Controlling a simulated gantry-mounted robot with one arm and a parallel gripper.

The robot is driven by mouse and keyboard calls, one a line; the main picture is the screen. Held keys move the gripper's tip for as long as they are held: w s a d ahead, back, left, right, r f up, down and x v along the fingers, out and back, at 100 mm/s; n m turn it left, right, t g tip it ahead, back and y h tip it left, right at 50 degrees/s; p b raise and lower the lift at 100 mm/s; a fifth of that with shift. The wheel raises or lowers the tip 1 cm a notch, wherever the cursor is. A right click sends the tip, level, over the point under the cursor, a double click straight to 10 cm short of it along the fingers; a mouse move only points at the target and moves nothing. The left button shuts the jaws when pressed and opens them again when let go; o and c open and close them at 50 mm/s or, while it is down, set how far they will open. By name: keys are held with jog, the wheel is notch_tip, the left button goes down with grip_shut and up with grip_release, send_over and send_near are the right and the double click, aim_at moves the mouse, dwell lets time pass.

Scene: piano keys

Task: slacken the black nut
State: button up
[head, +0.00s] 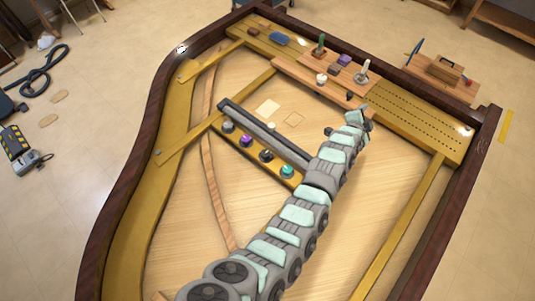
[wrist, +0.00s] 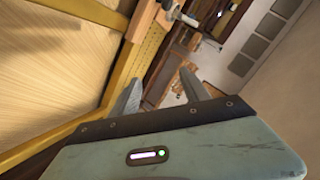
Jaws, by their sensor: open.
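A black nut (head: 266,156) sits on the yellow strip (head: 255,161) in the head view, between a purple nut (head: 246,140) and a teal nut (head: 287,171). A grey nut (head: 228,127) is at the strip's upper left end. My arm reaches up and right past the strip, and its end is well to the right of the black nut. In the wrist view my gripper (wrist: 158,88) has its two fingers spread, with nothing between them. The nuts do not show clearly in the wrist view.
A dark rail (head: 265,134) runs along the strip's upper side. A wooden shelf (head: 310,87) with several small items stands beyond my arm's end. The dark piano rim (head: 478,165) bounds the right side. The pale soundboard (head: 240,215) left of my arm is clear.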

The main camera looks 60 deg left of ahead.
jog(key=s+a+f+m+g+h+b, duration=0.2)
jog(key=s+a+f+m+g, duration=0.15)
jog(key=s+a, duration=0.3)
jog(key=m+g+h+b, duration=0.2)
jog(key=m+g+h, duration=0.2)
jog(key=m+g, duration=0.3)
send_near(266, 153)
jog(key=shift+n+g, duration=0.65)
jog(key=shift+n, duration=0.1)
jog(key=f, duration=0.5)
jog(key=w+f, duration=0.1)
jog(key=f, duration=0.2)
jog(key=shift+a+f, duration=0.15)
jog(key=shift+f, duration=0.2)
grip_shut()
